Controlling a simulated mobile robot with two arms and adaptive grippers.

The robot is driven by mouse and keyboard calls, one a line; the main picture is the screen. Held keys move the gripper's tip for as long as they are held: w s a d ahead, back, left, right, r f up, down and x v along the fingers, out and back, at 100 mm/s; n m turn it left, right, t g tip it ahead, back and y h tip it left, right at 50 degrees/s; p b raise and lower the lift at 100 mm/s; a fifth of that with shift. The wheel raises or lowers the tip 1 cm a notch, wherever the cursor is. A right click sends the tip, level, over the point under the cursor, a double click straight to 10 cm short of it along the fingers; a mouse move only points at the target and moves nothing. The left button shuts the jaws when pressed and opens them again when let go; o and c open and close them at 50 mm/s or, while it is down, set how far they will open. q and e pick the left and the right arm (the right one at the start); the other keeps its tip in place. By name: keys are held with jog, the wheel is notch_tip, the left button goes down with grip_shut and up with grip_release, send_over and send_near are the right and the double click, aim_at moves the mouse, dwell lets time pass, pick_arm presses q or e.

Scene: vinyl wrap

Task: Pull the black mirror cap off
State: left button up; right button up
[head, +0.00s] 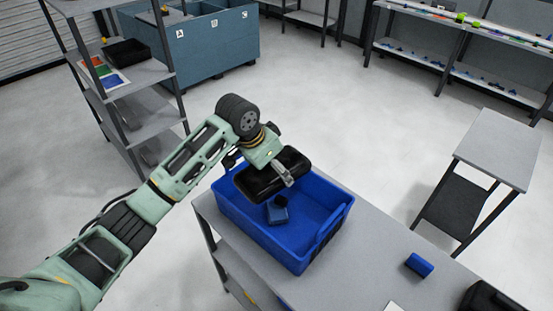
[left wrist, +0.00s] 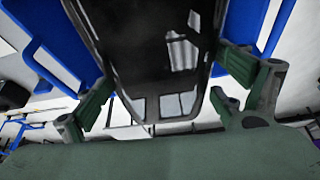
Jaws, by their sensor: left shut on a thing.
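The black mirror cap (head: 262,181) is a glossy, rounded black shell. My left gripper (head: 284,174) is shut on it and holds it over the blue bin (head: 328,232). In the left wrist view the mirror cap (left wrist: 150,55) fills the middle, between the two green-grey fingers of the left gripper (left wrist: 165,88). The gripper body hides part of the cap in the head view. No mirror body shows attached to the cap. My right gripper is not in view.
The blue bin stands on a grey table (head: 365,235) and holds a small blue block (head: 277,211). Another blue block (head: 419,265) and a black object (head: 490,299) lie to the right. A shelf rack (head: 150,75) stands at left, a small side table (head: 497,150) at right.

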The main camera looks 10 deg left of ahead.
aim_at(276, 174)
pick_arm(q)
jog(key=x, duration=0.3)
jog(key=shift+f, duration=0.15)
jog(key=shift+s+a, duration=0.1)
jog(key=shift+s, duration=0.1)
jog(key=o, duration=0.9)
jog(key=shift+o, duration=0.6)
jog(key=shift+w, duration=0.15)
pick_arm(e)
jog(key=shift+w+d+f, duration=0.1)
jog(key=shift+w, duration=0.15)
pick_arm(q)
jog(key=shift+r, duration=0.3)
jog(key=v, duration=1.1)
jog(key=shift+a+r, duration=0.1)
jog(key=shift+r, duration=0.1)
jog(key=shift+s, duration=0.25)
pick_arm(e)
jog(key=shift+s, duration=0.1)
